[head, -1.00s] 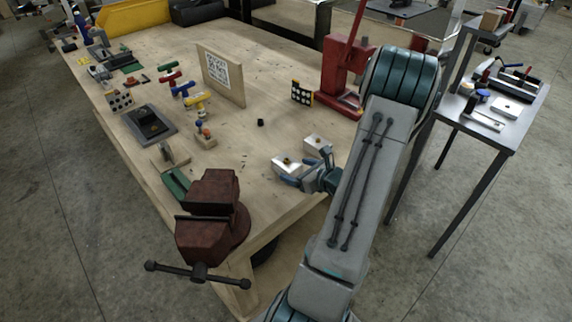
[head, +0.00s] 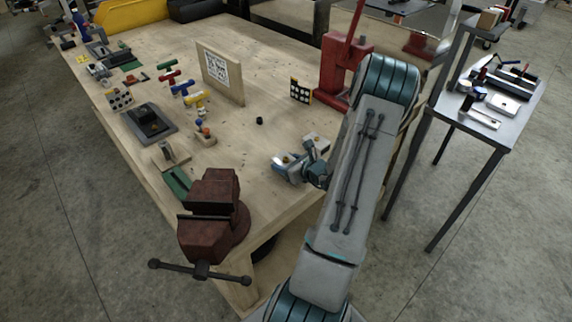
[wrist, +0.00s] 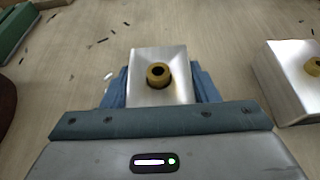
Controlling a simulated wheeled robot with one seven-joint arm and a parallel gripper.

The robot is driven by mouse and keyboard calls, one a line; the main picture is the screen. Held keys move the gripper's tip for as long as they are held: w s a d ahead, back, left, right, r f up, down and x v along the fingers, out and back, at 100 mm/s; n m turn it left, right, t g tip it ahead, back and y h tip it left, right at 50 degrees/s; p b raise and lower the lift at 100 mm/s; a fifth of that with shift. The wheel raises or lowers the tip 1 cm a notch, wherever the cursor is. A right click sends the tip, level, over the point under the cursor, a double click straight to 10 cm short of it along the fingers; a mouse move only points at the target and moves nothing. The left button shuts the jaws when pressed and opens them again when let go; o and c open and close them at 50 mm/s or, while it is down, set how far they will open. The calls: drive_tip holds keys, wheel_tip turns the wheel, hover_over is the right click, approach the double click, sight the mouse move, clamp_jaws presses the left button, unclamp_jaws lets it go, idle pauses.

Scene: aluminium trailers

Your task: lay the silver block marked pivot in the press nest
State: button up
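Two silver blocks with brass-coloured round inserts are at the near right of the wooden bench. My gripper (head: 297,164) is around the nearer silver block (head: 283,160), which shows in the wrist view (wrist: 139,88) with blue fingers against both sides. The gripper looks shut on it, and the block appears at bench level. The other silver block (head: 318,140) stands just behind, to the right in the wrist view (wrist: 284,88). I cannot read a pivot mark on either. The red press (head: 342,75) stands at the bench's right edge; its nest cannot be made out.
A dark red vise (head: 208,215) is at the near corner. A board with a printed code (head: 222,75) stands mid-bench. A grey side table (head: 485,125) is at right.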

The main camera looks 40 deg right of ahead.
drive_tip(key=c, duration=0.6)
drive_tip(key=shift+o, duration=0.2)
drive_tip(key=shift+r, duration=0.2)
drive_tip(key=shift+r+b, duration=0.55)
drive_tip(key=shift+r, duration=1.35)
drive_tip(key=s+d+r+b, duration=0.1)
drive_tip(key=s+d+r, duration=0.1)
drive_tip(key=d+r, duration=0.4)
drive_tip(key=d, duration=0.5)
drive_tip(key=shift+s+d+r+b, duration=0.25)
drive_tip(key=shift+s+r+b, duration=0.1)
drive_tip(key=shift+r, duration=0.05)
